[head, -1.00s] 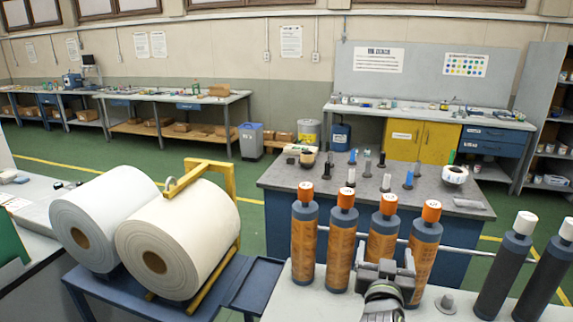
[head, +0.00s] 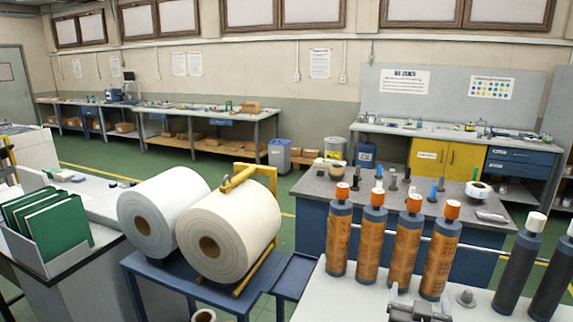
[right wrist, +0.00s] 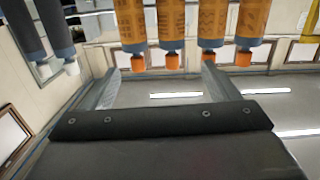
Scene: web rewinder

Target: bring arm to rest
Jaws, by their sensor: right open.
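My right gripper (head: 418,312) shows at the bottom edge of the head view, in front of the row of orange-labelled cylinders. In the right wrist view its two fingers (right wrist: 163,88) are spread apart with nothing between them. Several dark cylinders with orange labels and orange caps (head: 405,245) stand in a row on the light worktop. In the right wrist view they appear upside down (right wrist: 170,25), beyond the fingertips. I cannot see my left gripper.
Two dark cylinders with white caps (head: 520,265) stand at the right. Two large white rolls (head: 232,230) rest on a blue cart (head: 150,290) at the left. A grey-topped bench (head: 318,185) with small parts stands behind. Green floor lies between.

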